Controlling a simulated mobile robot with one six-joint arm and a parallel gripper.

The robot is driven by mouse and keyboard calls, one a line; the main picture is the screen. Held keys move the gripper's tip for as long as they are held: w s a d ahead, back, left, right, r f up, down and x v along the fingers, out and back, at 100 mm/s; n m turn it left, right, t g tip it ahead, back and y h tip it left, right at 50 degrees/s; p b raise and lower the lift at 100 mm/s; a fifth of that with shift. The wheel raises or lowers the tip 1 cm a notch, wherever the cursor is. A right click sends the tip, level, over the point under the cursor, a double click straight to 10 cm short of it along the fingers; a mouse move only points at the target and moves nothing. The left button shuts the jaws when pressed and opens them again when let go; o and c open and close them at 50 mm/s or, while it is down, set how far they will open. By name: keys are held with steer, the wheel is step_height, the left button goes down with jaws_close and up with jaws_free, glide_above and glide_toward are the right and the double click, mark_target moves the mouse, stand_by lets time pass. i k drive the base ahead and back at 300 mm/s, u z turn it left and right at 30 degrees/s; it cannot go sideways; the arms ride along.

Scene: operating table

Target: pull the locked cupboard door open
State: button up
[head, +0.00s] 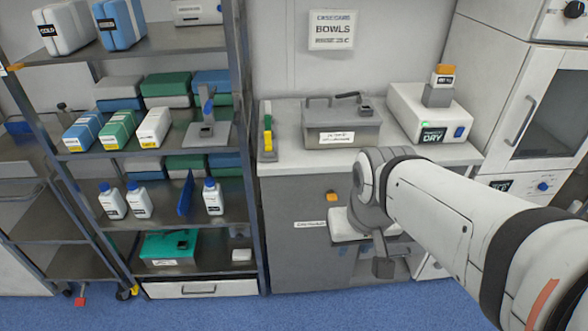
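The grey cupboard (292,255) stands under the white counter in the head view, with a small label plate (310,224) on its front. Its front looks shut where it shows; my arm hides the right part. My gripper (383,267) hangs low in front of the cupboard's right side, pointing down. Its fingers are too small and too covered to tell whether they are open, or whether they touch the door. No handle is clearly visible.
A grey lidded box (358,136), a yellow-and-green item (268,140) and a white device (408,115) stand on the counter (300,163). A loaded shelf rack (240,100) is close on the left. A windowed cabinet (530,105) is on the right. Blue floor (320,310) in front is clear.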

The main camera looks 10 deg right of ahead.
mark_target(296, 207)
steer(key=u, duration=1.8)
steer(key=k, duration=0.9)
steer(key=z, duration=1.25)
steer(key=i, duration=1)
steer(key=z, duration=0.05)
